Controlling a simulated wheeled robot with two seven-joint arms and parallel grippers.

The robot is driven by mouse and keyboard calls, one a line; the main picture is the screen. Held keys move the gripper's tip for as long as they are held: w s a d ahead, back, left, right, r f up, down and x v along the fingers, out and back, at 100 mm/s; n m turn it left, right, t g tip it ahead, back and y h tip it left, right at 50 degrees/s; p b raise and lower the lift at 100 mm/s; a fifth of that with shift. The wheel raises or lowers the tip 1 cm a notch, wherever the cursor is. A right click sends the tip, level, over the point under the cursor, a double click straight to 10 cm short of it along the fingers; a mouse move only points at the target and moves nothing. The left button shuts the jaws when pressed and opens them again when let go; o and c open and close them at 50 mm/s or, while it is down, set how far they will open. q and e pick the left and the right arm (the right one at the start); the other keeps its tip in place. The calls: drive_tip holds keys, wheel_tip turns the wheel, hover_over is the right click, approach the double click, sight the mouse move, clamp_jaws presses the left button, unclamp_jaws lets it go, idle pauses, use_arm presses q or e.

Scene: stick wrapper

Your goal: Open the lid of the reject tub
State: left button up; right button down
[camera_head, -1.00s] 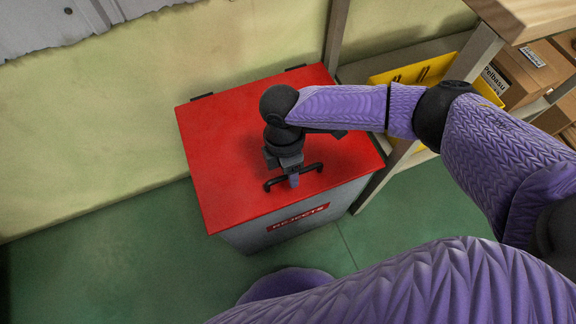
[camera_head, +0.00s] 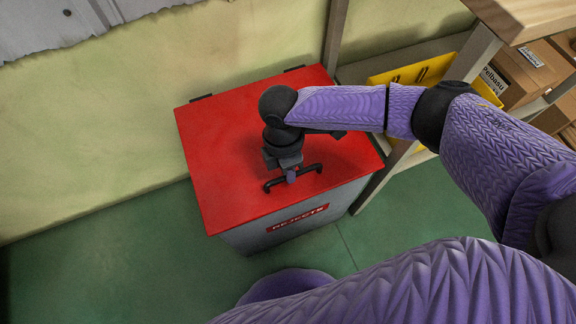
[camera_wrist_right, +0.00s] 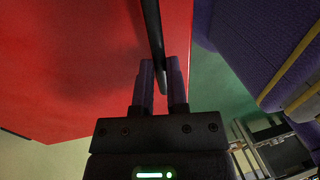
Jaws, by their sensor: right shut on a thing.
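The reject tub (camera_head: 285,233) is a grey box with a "REJECTS" label on its front. Its red lid (camera_head: 225,140) lies flat and closed on top, with hinges at the back edge. A black bar handle (camera_head: 312,169) sits near the lid's front edge. My right gripper (camera_head: 291,176) is over the handle and shut on its middle. In the right wrist view the handle (camera_wrist_right: 154,40) runs between the two fingers (camera_wrist_right: 160,75), with the red lid (camera_wrist_right: 75,60) behind. My left gripper is not in view.
A shelf rack with a yellow bin (camera_head: 415,72) and cardboard boxes (camera_head: 525,75) stands close on the right of the tub. A pale wall (camera_head: 90,130) is behind the tub. Green floor (camera_head: 110,260) is clear at the front left.

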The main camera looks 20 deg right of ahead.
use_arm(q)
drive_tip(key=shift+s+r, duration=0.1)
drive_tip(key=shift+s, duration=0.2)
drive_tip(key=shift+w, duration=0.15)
